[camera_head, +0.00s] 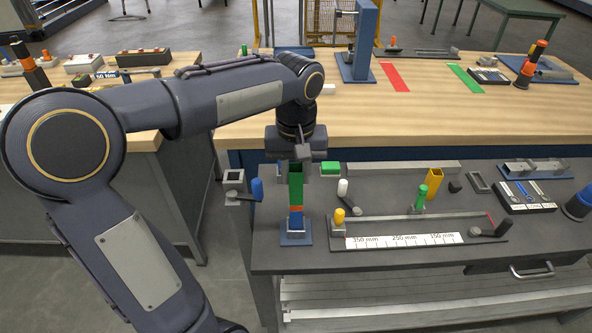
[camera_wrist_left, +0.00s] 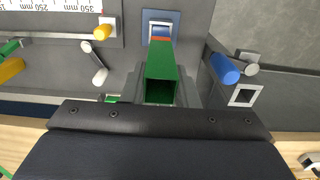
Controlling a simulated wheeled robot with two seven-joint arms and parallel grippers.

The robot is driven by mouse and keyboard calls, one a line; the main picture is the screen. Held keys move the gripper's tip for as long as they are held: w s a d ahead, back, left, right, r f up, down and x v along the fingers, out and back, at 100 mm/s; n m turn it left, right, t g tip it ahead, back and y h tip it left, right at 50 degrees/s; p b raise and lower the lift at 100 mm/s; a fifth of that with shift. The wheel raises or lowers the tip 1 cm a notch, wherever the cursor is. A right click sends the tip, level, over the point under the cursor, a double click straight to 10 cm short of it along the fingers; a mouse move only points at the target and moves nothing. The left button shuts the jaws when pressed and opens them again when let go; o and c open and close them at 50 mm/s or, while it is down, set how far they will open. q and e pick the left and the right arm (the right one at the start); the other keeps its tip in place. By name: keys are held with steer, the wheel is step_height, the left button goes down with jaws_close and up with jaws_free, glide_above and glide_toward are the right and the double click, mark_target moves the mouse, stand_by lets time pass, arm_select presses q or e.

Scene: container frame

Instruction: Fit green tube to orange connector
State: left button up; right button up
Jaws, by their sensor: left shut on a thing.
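The green square tube (camera_head: 296,187) stands upright, hollow end up, in my left gripper (camera_head: 297,170). The jaws are shut on its upper part, one finger on each side, as the left wrist view (camera_wrist_left: 160,78) shows. The orange connector (camera_head: 296,210) is directly below the tube, on top of a blue upright piece (camera_head: 295,223) in a blue-plated holder (camera_head: 296,239). The connector also shows in the left wrist view (camera_wrist_left: 161,39) just past the tube's far end. The tube appears in line with it and touching; how deep it sits cannot be told. My right gripper is out of view.
A measuring rail with a white scale (camera_head: 403,240) and a yellow-topped stop (camera_head: 340,216) lies right of the holder. A blue-handled clamp (camera_head: 256,189) stands close on the left. A wooden tabletop (camera_head: 350,115) rises behind. The grey bench is clear in places.

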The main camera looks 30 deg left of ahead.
arm_select(q)
steer(key=shift+f, duration=0.25)
steer(key=o, duration=1.1)
steer(key=shift+c, duration=0.2)
steer(key=shift+o, duration=0.3)
steer(key=o, duration=0.5)
steer(key=shift+r, duration=0.15)
step_height(320, 180, up, 7)
steer(key=p, duration=0.6)
steer(key=shift+s, duration=0.1)
